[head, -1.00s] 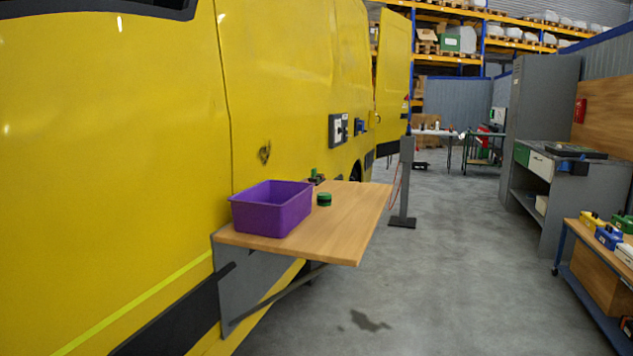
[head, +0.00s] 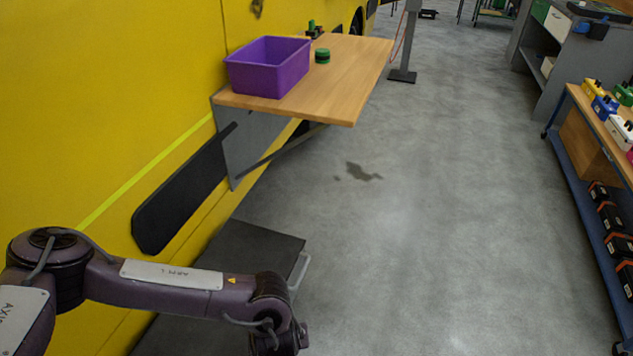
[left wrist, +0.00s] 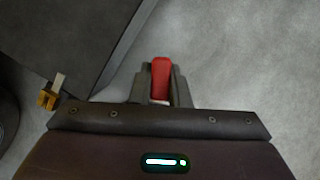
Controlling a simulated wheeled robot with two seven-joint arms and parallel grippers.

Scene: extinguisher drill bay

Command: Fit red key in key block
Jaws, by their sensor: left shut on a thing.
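My left gripper (left wrist: 160,82) shows in the left wrist view, shut on the red key (left wrist: 161,77), whose red end stands between the two dark fingers. The rest of the key is hidden by the fingers. Grey floor lies beyond it. In the head view my left arm comes in at the lower left, and its gripper is below the picture edge. My right gripper is in no view. I cannot make out which thing is the key block.
A wooden shelf (head: 345,75) on the yellow vehicle (head: 110,90) holds a purple bin (head: 268,75) and a green round thing (head: 322,56). A dark step (head: 245,250) is low beside the vehicle. A blue cart (head: 575,165) with coloured blocks stands right. The middle floor is clear.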

